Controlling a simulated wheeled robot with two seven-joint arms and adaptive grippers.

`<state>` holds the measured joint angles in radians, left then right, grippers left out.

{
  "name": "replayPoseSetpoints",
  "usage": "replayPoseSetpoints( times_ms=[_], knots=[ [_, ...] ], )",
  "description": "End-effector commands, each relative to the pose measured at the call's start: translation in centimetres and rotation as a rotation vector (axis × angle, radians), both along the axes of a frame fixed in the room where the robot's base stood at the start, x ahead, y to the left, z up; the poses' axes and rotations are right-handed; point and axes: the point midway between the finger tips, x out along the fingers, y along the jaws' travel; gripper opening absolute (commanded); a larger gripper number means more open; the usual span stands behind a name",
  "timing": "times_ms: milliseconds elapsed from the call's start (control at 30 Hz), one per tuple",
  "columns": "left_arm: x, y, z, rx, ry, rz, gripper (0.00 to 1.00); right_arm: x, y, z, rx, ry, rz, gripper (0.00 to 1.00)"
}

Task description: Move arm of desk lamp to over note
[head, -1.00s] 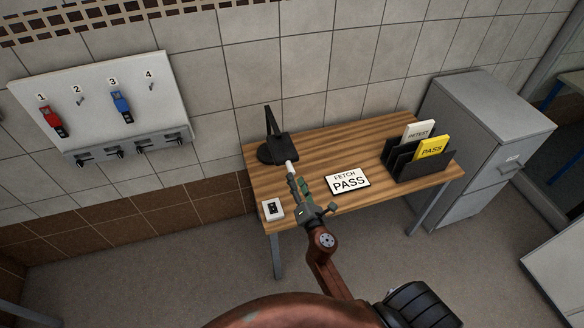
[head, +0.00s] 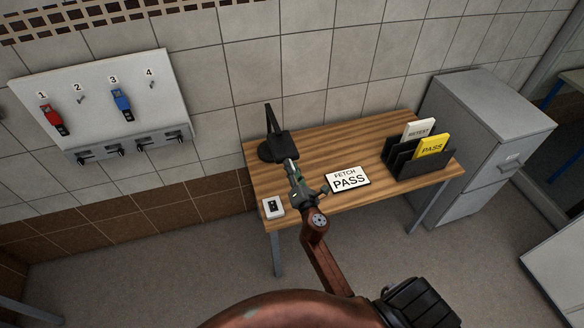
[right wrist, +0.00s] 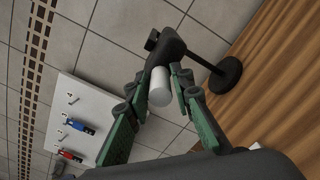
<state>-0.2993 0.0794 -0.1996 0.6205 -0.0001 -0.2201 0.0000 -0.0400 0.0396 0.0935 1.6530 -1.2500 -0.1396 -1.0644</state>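The black desk lamp (head: 271,121) stands at the back left of the wooden desk. In the right wrist view its dark arm (right wrist: 168,45) ends in a pale cylindrical head (right wrist: 160,86), and its round base (right wrist: 226,76) is at the right. My right gripper (head: 291,166), with green fingers, is at the lamp head. In the right wrist view the fingers (right wrist: 157,82) stand apart on either side of the pale head; firm contact is not visible. The note, a white card reading FETCH PASS (head: 348,181), lies on the desk right of the gripper. My left gripper is out of view.
A small white switch box (head: 273,207) sits at the desk's front left corner. A black rack (head: 420,168) with white and yellow cards stands at the right of the desk (head: 355,142). A grey cabinet (head: 490,120) stands beyond it. A key board (head: 100,100) hangs on the wall.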

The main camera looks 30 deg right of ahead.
Motion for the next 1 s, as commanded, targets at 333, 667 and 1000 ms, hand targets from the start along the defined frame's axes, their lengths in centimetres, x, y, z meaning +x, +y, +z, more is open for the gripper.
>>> replayPoseSetpoints(
  times_ms=[333,667,1000],
  knots=[
    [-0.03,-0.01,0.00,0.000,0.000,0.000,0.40,-0.02,-0.01,-0.01,0.000,0.000,0.000,0.00],
    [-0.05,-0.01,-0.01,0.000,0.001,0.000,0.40,-0.02,0.00,-0.03,0.000,0.000,0.000,0.00],
    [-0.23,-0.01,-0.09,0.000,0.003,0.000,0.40,0.33,-0.09,-0.04,-0.005,0.001,0.040,0.00]
  ],
)
